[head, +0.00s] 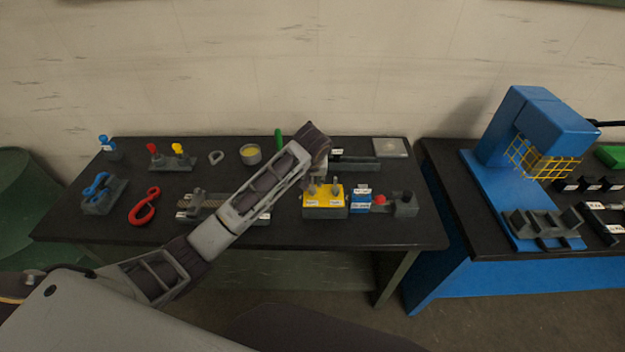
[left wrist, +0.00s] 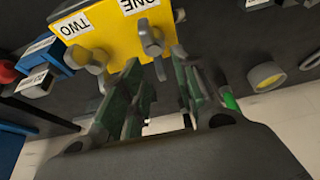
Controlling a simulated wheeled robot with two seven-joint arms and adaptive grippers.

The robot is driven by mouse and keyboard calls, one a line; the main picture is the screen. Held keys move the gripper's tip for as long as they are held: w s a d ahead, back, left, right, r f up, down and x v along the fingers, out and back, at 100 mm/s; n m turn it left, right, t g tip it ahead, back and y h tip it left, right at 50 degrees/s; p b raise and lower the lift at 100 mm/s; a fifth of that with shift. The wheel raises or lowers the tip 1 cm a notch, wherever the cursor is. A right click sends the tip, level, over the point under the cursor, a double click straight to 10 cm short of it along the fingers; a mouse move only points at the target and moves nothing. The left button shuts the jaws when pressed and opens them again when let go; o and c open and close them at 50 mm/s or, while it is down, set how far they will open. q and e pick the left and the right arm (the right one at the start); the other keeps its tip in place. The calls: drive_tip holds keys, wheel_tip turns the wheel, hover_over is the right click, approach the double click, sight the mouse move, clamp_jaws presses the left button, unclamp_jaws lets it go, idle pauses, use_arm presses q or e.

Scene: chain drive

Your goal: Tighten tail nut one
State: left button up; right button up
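The yellow block (head: 323,205) stands near the front right of the black table. In the left wrist view the yellow block (left wrist: 108,40) carries labels reading ONE and TWO, upside down. A grey nut with a bar handle (left wrist: 151,42) sits by the ONE label, and a second grey nut (left wrist: 88,60) sits by the TWO label. My left gripper (left wrist: 157,78) is open, its two green-padded fingers apart. The handle end of nut one shows between the fingertips; I cannot tell whether they touch. In the head view my left gripper (head: 318,175) is above the block, partly hidden by its wrist.
Blue labelled blocks (head: 360,200) and a red-knobbed grey fixture (head: 380,200) stand just right of the yellow block. A yellow-topped cup (head: 250,154), a red hook (head: 144,207) and blue-handled tool (head: 96,185) lie to the left. A blue press (head: 540,120) stands on the right table.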

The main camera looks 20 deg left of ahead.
use_arm(q)
drive_tip(key=shift+x, duration=1.5)
clamp_jaws()
